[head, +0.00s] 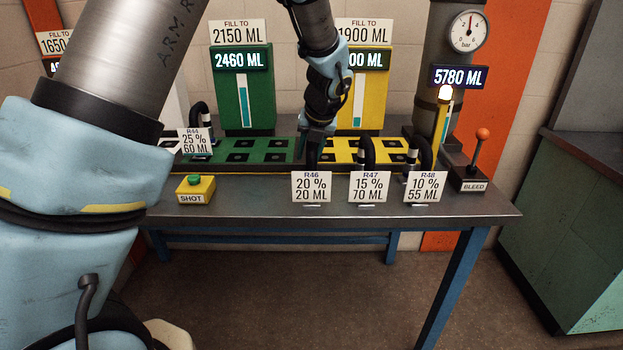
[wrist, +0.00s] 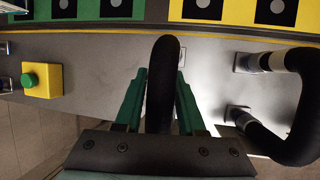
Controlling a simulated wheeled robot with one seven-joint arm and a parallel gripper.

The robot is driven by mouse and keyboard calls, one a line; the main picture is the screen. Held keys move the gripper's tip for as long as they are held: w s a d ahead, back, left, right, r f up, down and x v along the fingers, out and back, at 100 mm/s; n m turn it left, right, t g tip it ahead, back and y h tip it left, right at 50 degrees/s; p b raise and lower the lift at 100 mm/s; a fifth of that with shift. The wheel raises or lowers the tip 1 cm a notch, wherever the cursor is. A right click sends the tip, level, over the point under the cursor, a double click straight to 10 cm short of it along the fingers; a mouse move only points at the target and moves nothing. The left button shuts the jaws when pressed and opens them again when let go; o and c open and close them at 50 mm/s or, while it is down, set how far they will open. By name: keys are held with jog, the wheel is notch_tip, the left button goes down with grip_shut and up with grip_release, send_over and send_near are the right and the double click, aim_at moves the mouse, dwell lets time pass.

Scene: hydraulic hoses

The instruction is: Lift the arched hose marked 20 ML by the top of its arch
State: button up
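The arched hose marked R46, 20 % and 20 ML is black. In the wrist view its arch (wrist: 161,85) runs up the middle, between the two green fingers of my gripper (wrist: 161,78). The fingers lie close along both sides of the arch with no clear gap, so my gripper looks shut on it. In the head view my gripper (head: 316,133) points down above the 20 ML card (head: 311,187), at the top of the hose (head: 312,156). The card hides the hose's lower part. I cannot tell whether its ends are off the bench.
Right of it stand the 70 ML hose (head: 367,152) and the 55 ML hose (head: 424,153). A 60 ML hose (head: 201,114) is further left. Green (head: 243,88) and yellow (head: 374,85) tanks stand behind. A SHOT button (head: 195,187) and a BLEED lever (head: 479,153) flank the bench (head: 260,195).

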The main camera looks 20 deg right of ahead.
grip_shut()
dwell(0.9)
